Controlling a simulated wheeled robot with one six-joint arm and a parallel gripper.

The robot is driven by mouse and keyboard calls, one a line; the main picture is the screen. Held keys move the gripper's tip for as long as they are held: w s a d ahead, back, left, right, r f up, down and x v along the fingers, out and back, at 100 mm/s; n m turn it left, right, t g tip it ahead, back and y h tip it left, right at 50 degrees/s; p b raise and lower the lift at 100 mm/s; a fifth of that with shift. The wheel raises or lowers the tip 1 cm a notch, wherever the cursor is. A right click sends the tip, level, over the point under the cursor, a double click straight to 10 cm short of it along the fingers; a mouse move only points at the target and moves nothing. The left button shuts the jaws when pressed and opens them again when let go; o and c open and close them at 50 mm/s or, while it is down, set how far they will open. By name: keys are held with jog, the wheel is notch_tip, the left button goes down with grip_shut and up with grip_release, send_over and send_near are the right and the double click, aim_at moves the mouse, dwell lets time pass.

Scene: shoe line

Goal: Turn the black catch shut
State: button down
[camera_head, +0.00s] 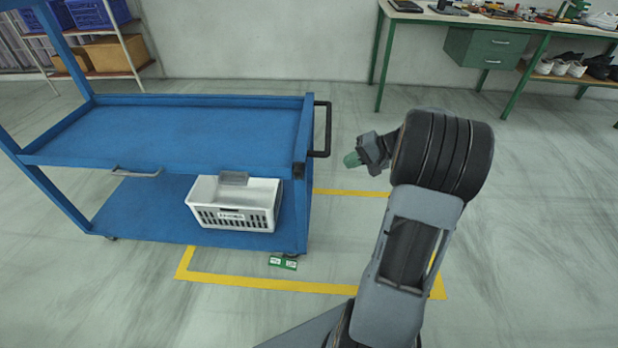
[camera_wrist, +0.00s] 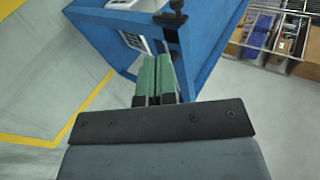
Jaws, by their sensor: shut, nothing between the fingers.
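The blue cart (camera_head: 190,130) stands at the left in the head view. A small black piece, likely the catch (camera_head: 299,171), sits at the cart's right front corner, just below the upper tray. In the wrist view, a black knobbed part that looks like the same catch (camera_wrist: 172,17) shows at the top edge, beyond the fingertips. How far it is turned is not clear. My gripper (camera_head: 352,160) is to the right of the cart, apart from it, with its green fingers pointing left. In the wrist view its fingers (camera_wrist: 156,78) are together and empty.
A black handle (camera_head: 322,130) sticks out from the cart's right end, near my gripper. A white basket (camera_head: 236,203) stands on the lower shelf. Yellow floor lines (camera_head: 270,284) run around the cart's right end. A green workbench (camera_head: 485,47) stands at the back right.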

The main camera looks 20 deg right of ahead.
jog(key=shift+a, duration=0.1)
jog(key=b, duration=0.3)
send_near(298, 174)
notch_tip(298, 174, down, 4)
jog(key=w+a, duration=0.2)
jog(key=shift+w+a+f, duration=0.15)
jog(key=shift+w+a, duration=0.45)
jog(key=shift+a, duration=0.2)
jog(key=shift+p, duration=0.35)
jog(key=shift+w+a+r+h+p, duration=0.15)
jog(key=shift+r+h+p, duration=0.1)
jog(key=shift+h+p, duration=0.25)
